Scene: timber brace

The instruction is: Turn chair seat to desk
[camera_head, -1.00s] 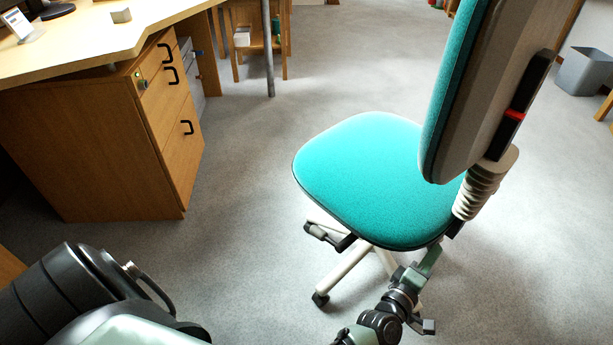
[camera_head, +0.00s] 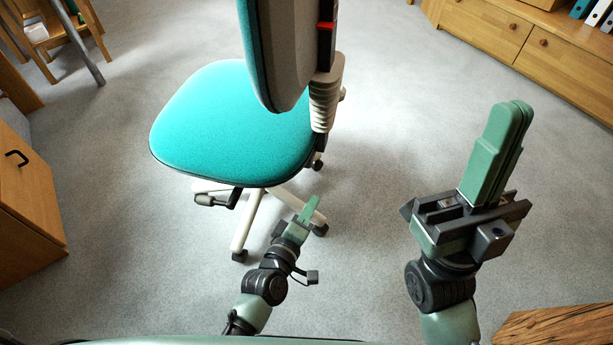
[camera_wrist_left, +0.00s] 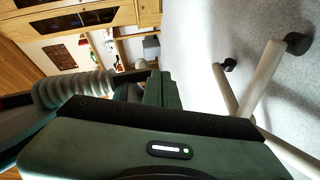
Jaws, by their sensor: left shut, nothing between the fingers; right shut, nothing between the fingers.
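The swivel chair has a teal seat (camera_head: 225,125), a tall backrest (camera_head: 285,50) on the seat's right, and a white wheeled base. The seat's free front edge points left in the head view. My left gripper (camera_head: 311,207) is shut and empty, below the seat's right end in the picture and in front of the base; I cannot tell whether it touches. The left wrist view shows its closed fingers (camera_wrist_left: 156,88) beside the ribbed backrest post (camera_wrist_left: 75,88), with base legs (camera_wrist_left: 262,80) at right. My right gripper (camera_head: 505,140) is shut and empty, raised right of the chair. The desk top is out of the head view.
A wooden drawer cabinet (camera_head: 28,205) stands at the left edge. A small wooden chair (camera_head: 60,35) is at the far left. A low wooden cabinet (camera_head: 530,45) lines the back right. A wooden edge (camera_head: 555,325) shows at bottom right. Grey floor between is clear.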

